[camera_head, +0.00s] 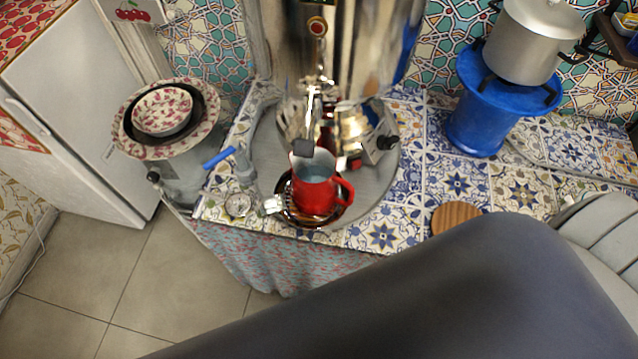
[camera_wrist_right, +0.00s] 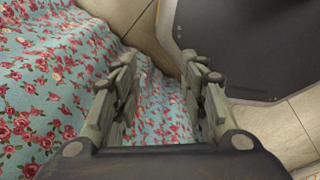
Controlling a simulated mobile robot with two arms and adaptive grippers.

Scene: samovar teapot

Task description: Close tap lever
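The metal samovar (camera_head: 345,45) stands at the top centre of the head view. A red mug (camera_head: 316,193) sits below the tap on a dark saucer, with bluish-grey liquid or interior showing. My right gripper (camera_wrist_right: 165,68) shows in the right wrist view, with its fingers apart and nothing held between them. It is low beside the flowered cloth, away from the tap. My left gripper is not seen.
Patterned bowls (camera_head: 162,111) are stacked further left. A pot (camera_head: 534,40) stands on a blue stove (camera_head: 480,110) at right. A wooden disc (camera_head: 455,217) lies near the front edge. My dark arm covers the lower right.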

